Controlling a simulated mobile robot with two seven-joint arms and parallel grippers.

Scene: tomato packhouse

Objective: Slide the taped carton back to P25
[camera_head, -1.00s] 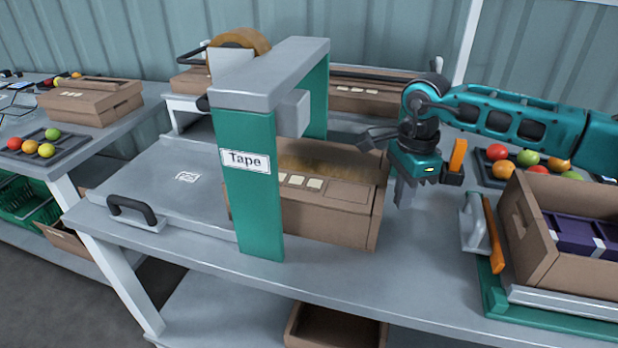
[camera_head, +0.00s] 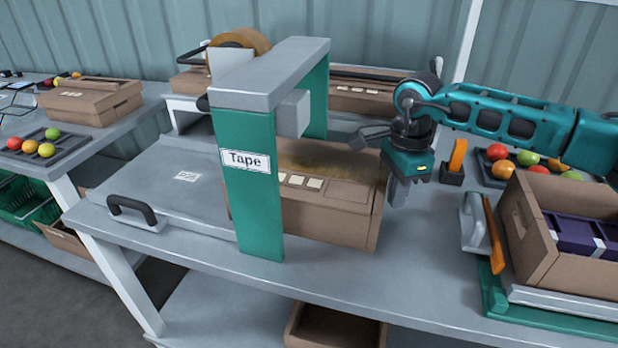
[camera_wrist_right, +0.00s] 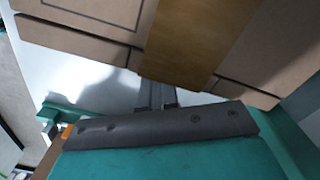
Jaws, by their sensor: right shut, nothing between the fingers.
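The brown carton (camera_head: 335,212), with a strip of tape along its top and pale labels, stands on the bench under the green-and-grey tape arch marked "Tape" (camera_head: 243,185). The arch hides its left part. A small white label (camera_head: 187,176) lies on the grey plate to the left; its text is too small to read surely. My right gripper (camera_head: 398,200) is shut and empty, pointing down beside the carton's right end. The right wrist view shows its fingers (camera_wrist_right: 158,95) close against the taped carton (camera_wrist_right: 205,35); I cannot tell whether they touch. My left gripper is out of view.
A black handle (camera_head: 132,209) stands at the plate's front left. Right of my gripper are an orange-handled tool (camera_head: 483,230), an open carton (camera_head: 540,245) and a tray of tomatoes (camera_head: 484,172). A tape roll (camera_head: 240,40) sits behind the arch. Bare bench lies in front of my gripper.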

